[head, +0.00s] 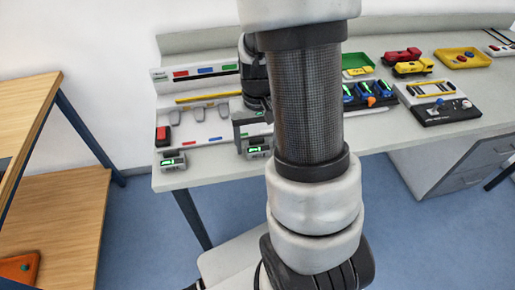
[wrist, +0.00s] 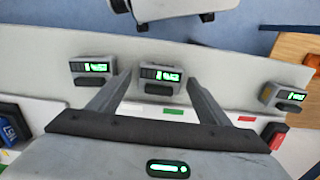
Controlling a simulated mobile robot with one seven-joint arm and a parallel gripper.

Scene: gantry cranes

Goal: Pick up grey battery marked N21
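Grey batteries with green-lit displays stand along the bench's front edge; their markings are too small to read, so I cannot tell which is N21. In the wrist view, one battery (wrist: 160,83) is in the middle, another (wrist: 92,70) is to the left and a third (wrist: 283,95) is to the right. My gripper (wrist: 158,80) is open, its fingertips to either side of the middle battery, apart from its sides. In the head view, my gripper (head: 250,128) is just above a battery (head: 258,151), and another battery (head: 173,162) stands farther left. My arm hides part of the bench.
A white panel (head: 212,132) with grey hooks and a red button (head: 162,136) lies behind the batteries. To the right are blue clamps (head: 368,93), a black-and-white device (head: 440,106), yellow and red toy-like blocks (head: 408,62) and a yellow tray (head: 462,58). A wooden shelf (head: 60,220) stands left.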

